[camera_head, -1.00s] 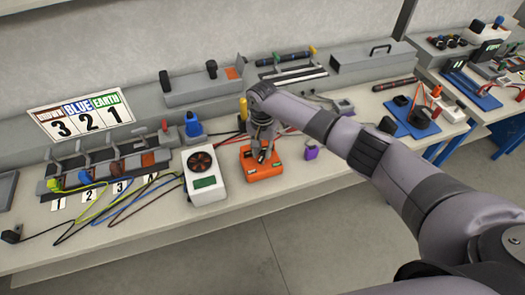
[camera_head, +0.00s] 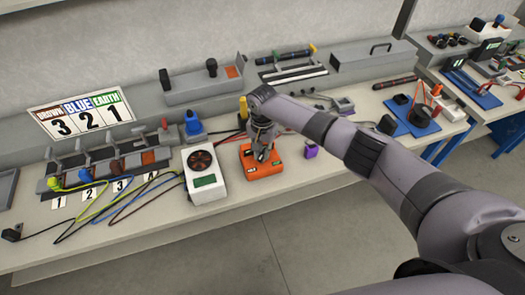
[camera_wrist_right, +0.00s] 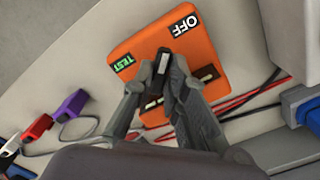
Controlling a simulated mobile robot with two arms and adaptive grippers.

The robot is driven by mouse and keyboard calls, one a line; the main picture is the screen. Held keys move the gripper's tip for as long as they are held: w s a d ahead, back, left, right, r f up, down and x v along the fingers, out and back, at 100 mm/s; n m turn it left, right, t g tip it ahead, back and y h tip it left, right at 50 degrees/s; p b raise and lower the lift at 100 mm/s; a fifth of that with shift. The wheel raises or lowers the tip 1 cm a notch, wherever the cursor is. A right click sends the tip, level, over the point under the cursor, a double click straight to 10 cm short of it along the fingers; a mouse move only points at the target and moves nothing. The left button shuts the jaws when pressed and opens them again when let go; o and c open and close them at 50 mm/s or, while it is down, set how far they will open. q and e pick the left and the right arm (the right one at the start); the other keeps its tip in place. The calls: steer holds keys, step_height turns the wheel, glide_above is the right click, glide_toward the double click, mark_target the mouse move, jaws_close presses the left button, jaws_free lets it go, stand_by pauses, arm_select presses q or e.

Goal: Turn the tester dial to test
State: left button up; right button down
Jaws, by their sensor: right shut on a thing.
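The orange tester (camera_head: 262,172) sits on the bench, and its top fills the middle of the right wrist view (camera_wrist_right: 205,52). Its white-on-black OFF label (camera_wrist_right: 184,25) is at the top and its green TEST label (camera_wrist_right: 124,63) at the left. My right gripper (camera_head: 261,155) reaches down onto the tester from above. In the right wrist view its fingers (camera_wrist_right: 163,75) are shut on the black dial (camera_wrist_right: 164,62), which stands between the two labels in the picture. The fingers partly hide the dial, so its exact setting is hard to tell. My left gripper is not in view.
A white box with a round fan (camera_head: 205,188) stands close to the left of the tester. A purple connector (camera_head: 311,150) lies to the right. Cables and numbered terminals (camera_head: 110,170) are farther left. The front bench edge is clear.

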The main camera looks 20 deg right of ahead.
steer(key=shift+r+n, duration=0.1)
steer(key=shift+n, duration=0.3)
steer(key=n+p, duration=0.1)
steer(key=n, duration=0.6)
steer(key=shift+n+p, duration=0.3)
steer(key=shift+p, duration=0.1)
steer(key=n, duration=0.9)
steer(key=shift+n, duration=0.4)
steer(key=c, duration=1.9)
jaws_free()
